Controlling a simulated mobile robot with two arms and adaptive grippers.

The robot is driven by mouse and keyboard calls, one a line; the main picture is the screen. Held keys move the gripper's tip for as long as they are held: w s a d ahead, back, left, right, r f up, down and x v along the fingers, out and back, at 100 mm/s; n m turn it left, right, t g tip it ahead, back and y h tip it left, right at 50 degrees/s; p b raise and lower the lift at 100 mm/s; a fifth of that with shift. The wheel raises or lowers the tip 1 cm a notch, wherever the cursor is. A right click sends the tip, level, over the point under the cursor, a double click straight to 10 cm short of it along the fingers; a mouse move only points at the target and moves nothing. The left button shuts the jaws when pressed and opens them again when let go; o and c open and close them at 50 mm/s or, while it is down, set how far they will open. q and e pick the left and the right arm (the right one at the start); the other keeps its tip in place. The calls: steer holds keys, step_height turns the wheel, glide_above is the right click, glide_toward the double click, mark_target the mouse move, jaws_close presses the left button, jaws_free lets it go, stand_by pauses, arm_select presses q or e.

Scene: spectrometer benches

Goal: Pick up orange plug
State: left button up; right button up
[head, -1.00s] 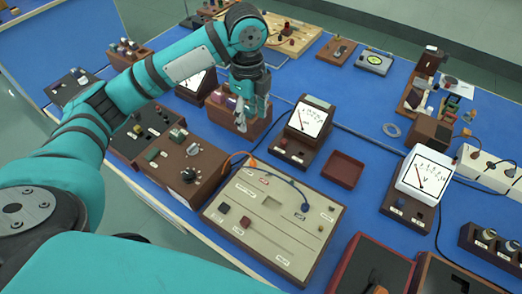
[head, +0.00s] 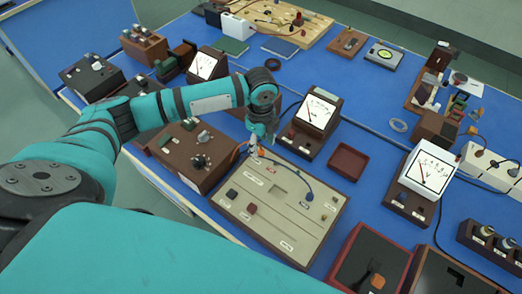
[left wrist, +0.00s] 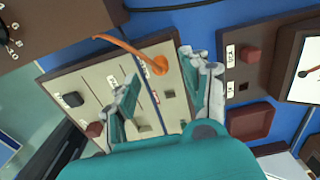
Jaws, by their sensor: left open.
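The orange plug (left wrist: 159,66), on an orange cable, sits at the edge of the beige panel (left wrist: 84,72) in the left wrist view. In the head view a bit of orange (head: 236,154) shows beside my left gripper (head: 254,150), which partly hides the plug. My left gripper is open and points down over the panel's far left corner. In the left wrist view the plug appears between the two fingertips (left wrist: 158,70). I cannot tell how far above it they are. My right gripper is not in view.
A blue plug (head: 309,197) on a blue cable sits on the same panel. A brown knob box (head: 190,158) stands left of it, a meter (head: 317,112) behind it and a dark red tray (head: 347,161) to the right. Blue table surface (head: 362,205) is free right of the panel.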

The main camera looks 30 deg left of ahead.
mark_target(261, 154)
arm_select(q)
step_height(261, 154, down, 2)
steer(key=shift+f, duration=0.45)
jaws_close()
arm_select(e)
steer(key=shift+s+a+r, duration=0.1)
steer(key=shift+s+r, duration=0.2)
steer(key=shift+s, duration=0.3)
arm_select(q)
steer(key=shift+r, duration=0.1)
steer(key=shift+r, duration=0.1)
